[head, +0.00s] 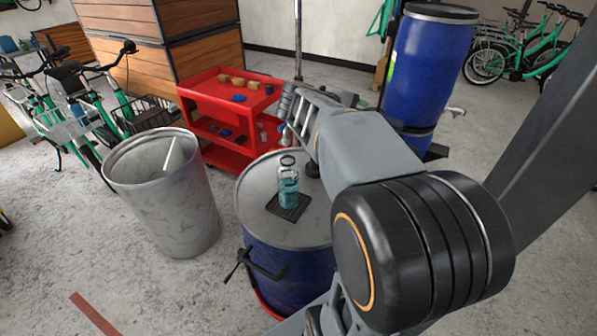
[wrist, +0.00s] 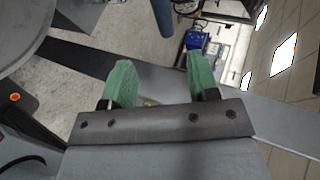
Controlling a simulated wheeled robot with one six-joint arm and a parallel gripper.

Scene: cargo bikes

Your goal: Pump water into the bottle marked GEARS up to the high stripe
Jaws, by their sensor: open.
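A clear bottle (head: 288,182) with a dark cap or collar stands upright on a black mat (head: 290,207) on the grey lid of a blue drum (head: 262,218). It holds teal liquid in its lower part. Its marking and stripes are too small to read. A small dark object (head: 313,170) on the lid behind the bottle is partly hidden by my arm; I cannot tell whether it is a pump. My gripper (wrist: 160,82) shows in the wrist view with two green fingers apart and nothing between them. In the head view my arm reaches above and behind the bottle.
A grey metal bin (head: 165,200) stands left of the drum. A red cart (head: 228,100) with small items is behind. Another blue barrel (head: 428,65) stands upright at the back right. Green bikes (head: 75,115) are at left. A dark handle (head: 255,268) sticks out from the drum's front.

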